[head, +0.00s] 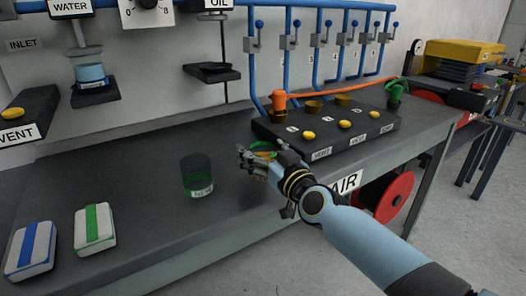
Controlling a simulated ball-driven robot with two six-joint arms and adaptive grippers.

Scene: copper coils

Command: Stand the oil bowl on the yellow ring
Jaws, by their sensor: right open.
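A small round thing with a green rim (264,146) and some yellow-orange at its front is on the dark bench, partly hidden behind my right gripper (245,159). I cannot tell whether it is the oil bowl or the yellow ring, or both together. My right gripper is open, its fingers pointing left and right beside this thing; contact cannot be told. Under the OIL sign (219,3) is a dark wall shelf (222,74), with no clear bowl on it. My left gripper is out of view.
Two white pads, one blue-striped (31,250) and one green-striped (95,229), lie at the left. A panel (375,133) with yellow buttons and an orange hose (340,92) are at the right.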

